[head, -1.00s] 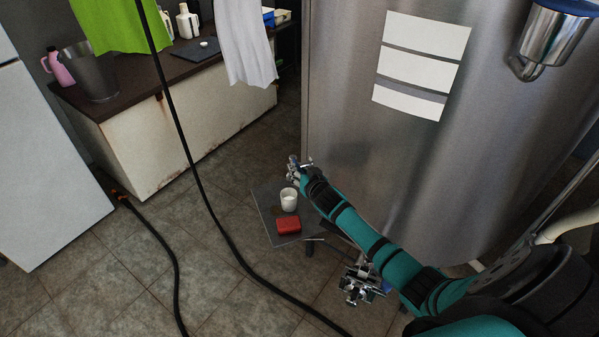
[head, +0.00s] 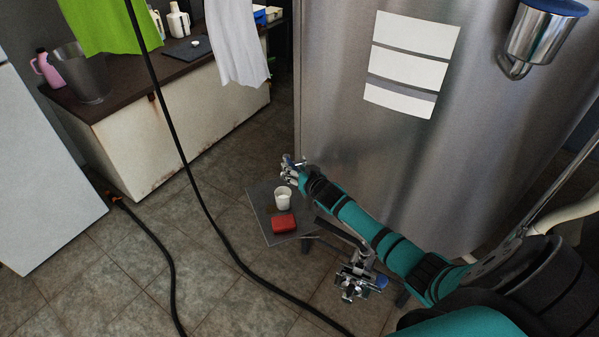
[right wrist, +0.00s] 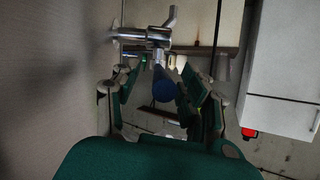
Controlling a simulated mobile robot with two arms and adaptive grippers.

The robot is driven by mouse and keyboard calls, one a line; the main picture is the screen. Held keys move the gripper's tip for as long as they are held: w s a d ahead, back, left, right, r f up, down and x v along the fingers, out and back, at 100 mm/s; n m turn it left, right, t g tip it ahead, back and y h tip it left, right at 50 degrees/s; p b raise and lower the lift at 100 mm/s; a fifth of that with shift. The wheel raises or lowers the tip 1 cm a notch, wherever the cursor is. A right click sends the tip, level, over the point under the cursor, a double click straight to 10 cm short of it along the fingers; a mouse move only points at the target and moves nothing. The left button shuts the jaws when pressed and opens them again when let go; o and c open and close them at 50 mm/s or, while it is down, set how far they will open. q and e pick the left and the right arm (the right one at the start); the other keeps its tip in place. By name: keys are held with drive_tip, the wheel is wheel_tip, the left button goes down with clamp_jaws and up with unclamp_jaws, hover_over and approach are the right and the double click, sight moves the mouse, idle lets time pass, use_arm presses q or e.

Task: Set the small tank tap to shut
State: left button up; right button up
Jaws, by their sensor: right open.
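The small tank tap shows in the right wrist view as a chrome fitting (right wrist: 143,34) standing out from the tank wall at the left. A short metal piece sticks up from it, and a round blue knob (right wrist: 163,90) shows below it. My right gripper (right wrist: 158,78) is open, its teal-and-grey fingers on either side of the blue knob in the picture. Whether they touch it I cannot tell. In the head view my right gripper (head: 295,172) is at the tank's left edge, too small to show the tap's setting. My left gripper is not in view.
The steel tank (head: 345,130) fills the right. A low stool (head: 262,222) holds a white cup (head: 283,200) and a red box (head: 284,223). A metal fitting (head: 356,280) with a blue part is below my arm. A black hose (head: 205,205) crosses the floor.

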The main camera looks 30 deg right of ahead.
drive_tip(key=v, duration=1.2)
drive_tip(key=shift+f, duration=0.1)
